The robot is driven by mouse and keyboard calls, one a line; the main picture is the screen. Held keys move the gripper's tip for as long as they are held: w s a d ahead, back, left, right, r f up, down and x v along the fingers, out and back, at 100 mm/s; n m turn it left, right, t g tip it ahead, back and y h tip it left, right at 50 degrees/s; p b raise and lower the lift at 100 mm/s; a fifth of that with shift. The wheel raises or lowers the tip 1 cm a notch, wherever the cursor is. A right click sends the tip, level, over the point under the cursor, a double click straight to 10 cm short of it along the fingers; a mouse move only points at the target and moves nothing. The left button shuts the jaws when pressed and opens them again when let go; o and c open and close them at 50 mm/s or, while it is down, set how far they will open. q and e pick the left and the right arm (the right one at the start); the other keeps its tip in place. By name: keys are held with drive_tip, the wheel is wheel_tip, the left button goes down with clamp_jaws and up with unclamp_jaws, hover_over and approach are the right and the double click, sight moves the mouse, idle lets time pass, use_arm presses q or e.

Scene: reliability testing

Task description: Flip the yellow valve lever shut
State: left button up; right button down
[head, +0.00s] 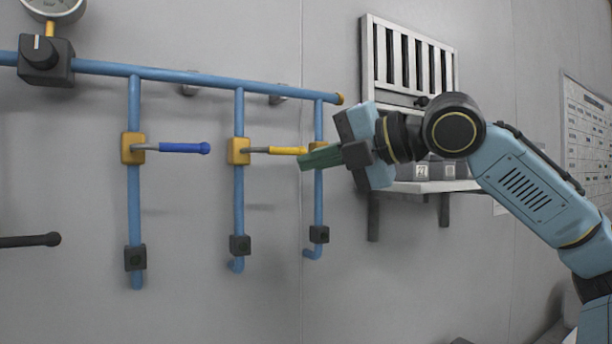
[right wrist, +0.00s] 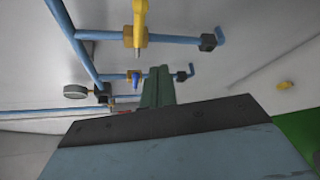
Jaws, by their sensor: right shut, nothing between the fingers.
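The yellow valve lever (head: 288,151) is on the middle vertical pipe in the head view. It sticks out level to the right from its yellow valve body (head: 238,151), across the upright pipe. It also shows at the top of the right wrist view (right wrist: 140,22). My right gripper (head: 303,160) is shut and empty, its green fingers pointing left at the lever's free end. The fingertips overlap the area just below that end; I cannot tell whether they touch. The fingers also show in the right wrist view (right wrist: 157,75). My left gripper is out of view.
A blue-handled lever (head: 184,148) sits level on the left pipe. The right pipe's valve body (head: 318,125) is partly hidden by my gripper. A blue header pipe (head: 190,78) runs above. A slatted wall unit with a shelf (head: 440,187) stands behind my right arm.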

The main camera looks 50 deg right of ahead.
drive_tip(key=shift+s+a+r, duration=0.25)
drive_tip(key=shift+s+r, duration=0.2)
drive_tip(key=shift+s, duration=0.35)
drive_tip(key=shift+s+a+r, duration=0.25)
drive_tip(key=shift+s+r, duration=0.2)
drive_tip(key=shift+s, duration=0.3)
